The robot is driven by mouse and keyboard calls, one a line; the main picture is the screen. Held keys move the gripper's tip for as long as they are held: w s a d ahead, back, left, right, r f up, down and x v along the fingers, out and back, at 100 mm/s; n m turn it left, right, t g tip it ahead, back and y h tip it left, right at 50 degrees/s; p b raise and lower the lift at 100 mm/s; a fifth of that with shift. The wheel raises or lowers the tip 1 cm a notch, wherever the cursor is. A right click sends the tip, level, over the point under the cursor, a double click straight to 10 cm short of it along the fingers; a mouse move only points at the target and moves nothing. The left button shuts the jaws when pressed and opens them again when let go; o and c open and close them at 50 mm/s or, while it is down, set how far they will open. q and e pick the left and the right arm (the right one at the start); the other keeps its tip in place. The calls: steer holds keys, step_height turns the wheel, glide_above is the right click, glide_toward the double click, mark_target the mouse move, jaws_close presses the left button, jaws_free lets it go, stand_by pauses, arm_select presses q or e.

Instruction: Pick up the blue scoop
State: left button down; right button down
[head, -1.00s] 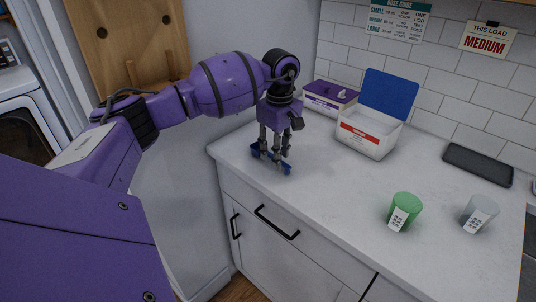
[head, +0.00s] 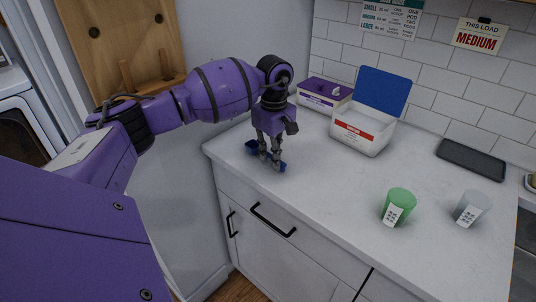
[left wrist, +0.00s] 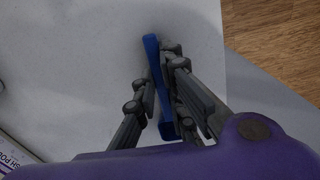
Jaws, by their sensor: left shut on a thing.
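The blue scoop (head: 252,146) is at the left end of the white counter in the head view. My left gripper (head: 269,160) points down over it, with its fingers shut on the scoop. In the left wrist view, the scoop (left wrist: 151,45) runs as a narrow blue strip between the fingers of the left gripper (left wrist: 160,88). The fingers hide part of it. I cannot tell whether the scoop touches the counter or is just above it. My right gripper is not in view.
A white box with a raised blue lid (head: 362,133) and a purple-topped box (head: 325,95) stand behind the gripper. A green cup (head: 399,203), a clear cup (head: 473,207) and a dark flat slab (head: 471,160) are at right. The counter (head: 330,190) is clear between.

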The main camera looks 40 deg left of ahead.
arm_select(q)
steer(key=shift+r, duration=0.4)
step_height(320, 180, up, 2)
steer(key=shift+r, duration=0.2)
steer(key=s+d+r+b, duration=0.1)
steer(key=s+d+r, duration=0.8)
steer(key=s, duration=0.1)
steer(key=shift+s+d+r, duration=0.15)
steer(key=shift+d+r, duration=0.15)
steer(key=shift+r, duration=0.1)
steer(key=shift+f, duration=0.1)
